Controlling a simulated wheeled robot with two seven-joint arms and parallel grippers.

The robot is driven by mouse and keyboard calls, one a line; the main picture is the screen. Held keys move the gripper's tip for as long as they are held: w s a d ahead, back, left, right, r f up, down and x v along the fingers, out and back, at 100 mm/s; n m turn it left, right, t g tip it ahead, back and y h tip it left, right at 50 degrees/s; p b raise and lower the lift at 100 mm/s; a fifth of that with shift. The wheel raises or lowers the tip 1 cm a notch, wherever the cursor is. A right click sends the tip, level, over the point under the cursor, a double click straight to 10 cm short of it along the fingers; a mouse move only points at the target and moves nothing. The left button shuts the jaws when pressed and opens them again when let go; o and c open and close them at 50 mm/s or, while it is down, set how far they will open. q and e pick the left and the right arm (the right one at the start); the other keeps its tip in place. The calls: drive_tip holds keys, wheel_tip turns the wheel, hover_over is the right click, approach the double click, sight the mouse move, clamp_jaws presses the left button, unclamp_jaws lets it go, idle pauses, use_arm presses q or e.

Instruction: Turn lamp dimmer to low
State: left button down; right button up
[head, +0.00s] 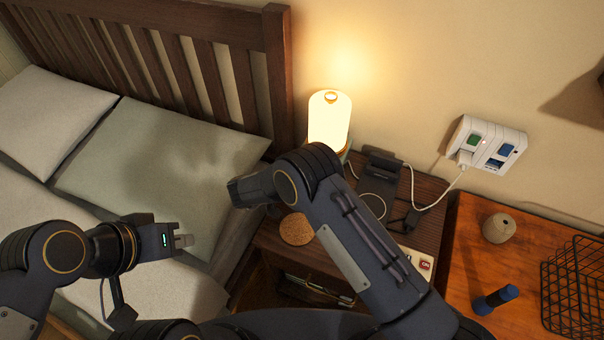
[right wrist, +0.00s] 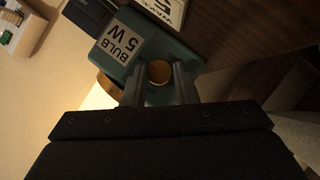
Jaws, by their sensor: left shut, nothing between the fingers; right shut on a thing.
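The lamp (head: 329,122) glows on the nightstand beside the bed, its white shade lit. Its teal base (right wrist: 120,45) shows in the right wrist view with a label reading "BULB 5 W". The round brass dimmer knob (right wrist: 159,72) sits on that base. My right gripper (right wrist: 160,82) has its two fingers closed around the knob, one on each side. In the head view my right arm covers most of the lamp base, and the knob and right fingertips are hidden. My left gripper (head: 184,240) is shut and empty over the bed, well away from the lamp.
A black charging stand (head: 381,163) and a cork coaster (head: 296,229) are on the nightstand. A white power outlet (head: 487,143) with plugs and a cable is on the wall. An orange wooden table (head: 465,255) at right holds a wire basket (head: 575,285) and blue flashlight (head: 496,299).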

drive_tip(key=shift+w+r, duration=0.1)
idle(0.6)
drive_tip(key=o, duration=1)
drive_tip(key=b+v, duration=0.1)
drive_tip(key=v, duration=0.7)
drive_tip(key=shift+w+a, duration=0.1)
drive_tip(key=shift+f+n, duration=0.25)
drive_tip(key=shift+n, duration=0.05)
